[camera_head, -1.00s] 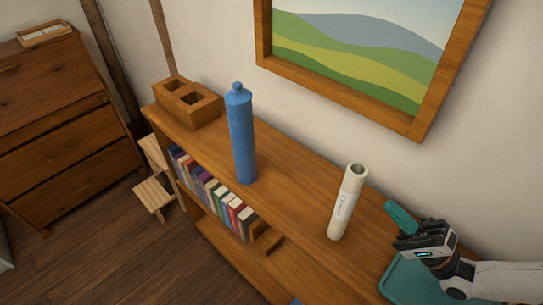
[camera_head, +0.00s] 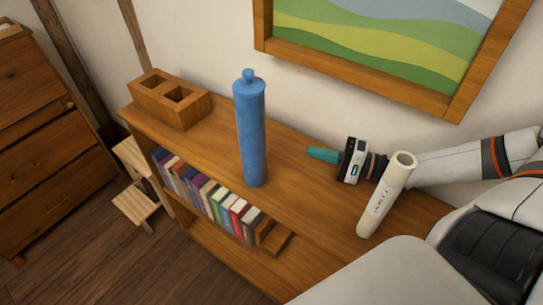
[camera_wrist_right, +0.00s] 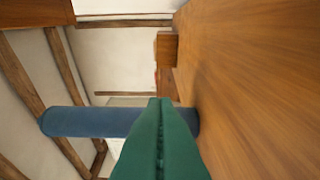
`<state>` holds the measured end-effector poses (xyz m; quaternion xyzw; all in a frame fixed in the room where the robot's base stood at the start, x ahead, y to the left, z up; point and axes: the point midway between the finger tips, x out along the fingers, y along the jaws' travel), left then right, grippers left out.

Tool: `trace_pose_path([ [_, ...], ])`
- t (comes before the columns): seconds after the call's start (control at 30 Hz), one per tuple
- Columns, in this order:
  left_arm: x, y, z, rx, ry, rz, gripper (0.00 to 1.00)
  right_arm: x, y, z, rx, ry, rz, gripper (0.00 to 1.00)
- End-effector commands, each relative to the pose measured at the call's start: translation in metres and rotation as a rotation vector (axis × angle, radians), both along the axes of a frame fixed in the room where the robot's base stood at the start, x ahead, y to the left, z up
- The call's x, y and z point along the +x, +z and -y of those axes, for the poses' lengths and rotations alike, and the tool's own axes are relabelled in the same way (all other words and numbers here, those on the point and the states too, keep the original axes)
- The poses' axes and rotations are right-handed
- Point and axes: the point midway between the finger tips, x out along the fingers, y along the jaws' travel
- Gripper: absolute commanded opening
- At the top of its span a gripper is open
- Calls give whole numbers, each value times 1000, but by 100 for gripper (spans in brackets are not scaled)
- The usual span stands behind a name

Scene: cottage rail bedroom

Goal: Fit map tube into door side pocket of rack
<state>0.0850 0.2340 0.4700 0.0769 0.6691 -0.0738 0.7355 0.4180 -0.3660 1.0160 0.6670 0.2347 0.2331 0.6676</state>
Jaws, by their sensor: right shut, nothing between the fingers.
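A blue tube (camera_head: 250,130) with a knobbed cap stands upright on the shelf top, and it crosses ahead of the fingers in the right wrist view (camera_wrist_right: 85,121). A white open-topped tube (camera_head: 384,198) with lettering stands to its right. I cannot tell from the pictures which tube is the map tube. The wooden rack (camera_head: 182,113) with two square pockets, both looking empty, sits at the left end of the shelf top. My right gripper (camera_head: 322,154), with teal fingers, is shut and empty, to the right of the blue tube and apart from it. My left gripper is not in view.
The wooden shelf top (camera_head: 305,195) is clear between the rack and the blue tube. Several books (camera_head: 213,200) stand on the shelf below. A framed picture (camera_head: 385,75) hangs on the wall behind. A step stool (camera_head: 137,205) and a drawer chest (camera_head: 45,130) stand left.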

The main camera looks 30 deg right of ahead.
Motion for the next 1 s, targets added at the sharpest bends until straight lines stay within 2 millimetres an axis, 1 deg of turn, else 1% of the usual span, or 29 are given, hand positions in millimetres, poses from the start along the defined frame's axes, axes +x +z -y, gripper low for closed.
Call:
trace_pose_path([
  [0.03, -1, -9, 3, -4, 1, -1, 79, 8, -3, -6, 5, -1, 8, 0],
  [0.17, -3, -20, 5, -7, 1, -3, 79, 27, -2, -21, 5, -1, 11, 0],
  [0.33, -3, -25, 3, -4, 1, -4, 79, 45, 0, -36, 5, -1, 10, 0],
  [0.57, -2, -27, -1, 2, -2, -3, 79, 64, 1, -51, 3, 0, 7, 0],
  [0.6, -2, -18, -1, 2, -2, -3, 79, 58, 4, -58, 7, 2, 1, 0],
  [0.7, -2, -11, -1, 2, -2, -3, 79, 52, 4, -70, 7, 1, -1, 0],
  [0.83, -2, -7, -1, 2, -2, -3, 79, 47, 2, -81, 4, 1, 0, 0],
  [1.0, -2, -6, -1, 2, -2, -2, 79, 44, 1, -86, 0, 1, 2, 0],
])
